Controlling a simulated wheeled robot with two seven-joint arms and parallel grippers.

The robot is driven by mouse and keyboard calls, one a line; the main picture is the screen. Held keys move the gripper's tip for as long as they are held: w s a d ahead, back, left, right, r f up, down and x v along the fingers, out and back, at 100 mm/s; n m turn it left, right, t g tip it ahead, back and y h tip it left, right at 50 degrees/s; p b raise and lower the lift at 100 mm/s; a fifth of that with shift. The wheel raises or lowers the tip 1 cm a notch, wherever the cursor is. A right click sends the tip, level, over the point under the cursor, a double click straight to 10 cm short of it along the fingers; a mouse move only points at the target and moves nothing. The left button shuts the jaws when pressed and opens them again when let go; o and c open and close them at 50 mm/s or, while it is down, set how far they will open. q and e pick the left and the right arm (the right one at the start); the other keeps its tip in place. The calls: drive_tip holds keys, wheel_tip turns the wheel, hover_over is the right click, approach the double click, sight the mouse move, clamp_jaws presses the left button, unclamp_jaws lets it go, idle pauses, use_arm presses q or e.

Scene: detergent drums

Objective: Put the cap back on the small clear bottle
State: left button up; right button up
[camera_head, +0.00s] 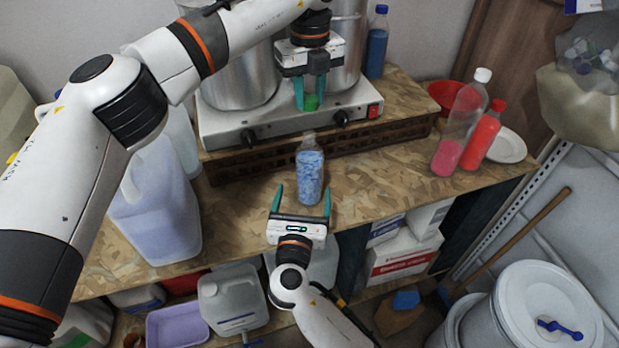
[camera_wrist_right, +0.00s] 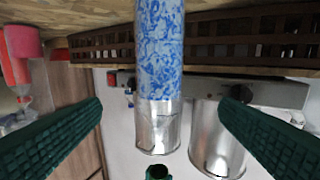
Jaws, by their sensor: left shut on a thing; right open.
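The small clear bottle (camera_head: 310,175), with blue-and-white marbled contents, stands upright and uncapped on the wooden worktop. It fills the upper middle of the right wrist view (camera_wrist_right: 160,45). My left gripper (camera_head: 311,90) is shut on the green cap (camera_head: 311,103), above and behind the bottle, in front of the hotplate. The cap is apart from the bottle mouth. My right gripper (camera_head: 301,200) is open, its fingers spread to either side of the bottle's lower part with gaps; both fingers show in the right wrist view (camera_wrist_right: 160,104). A small dark green piece there at the bottom edge is unclear.
A hotplate (camera_head: 289,117) with steel pots stands on a raised board behind the bottle. A large jug (camera_head: 160,210) stands at the left. Pink (camera_head: 459,125) and red (camera_head: 483,138) bottles stand at the right. The worktop right of the bottle is clear.

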sight(310, 158)
drive_tip(key=w, duration=0.4)
drive_tip(key=w+d, duration=0.1)
drive_tip(key=w, duration=0.7)
drive_tip(key=shift+d, duration=0.3)
drive_tip(key=c, duration=1.5)
use_arm(q)
drive_tip(key=shift+f, duration=2.45)
drive_tip(key=shift+f, duration=0.1)
drive_tip(key=shift+f, duration=0.85)
drive_tip(key=shift+f, duration=0.5)
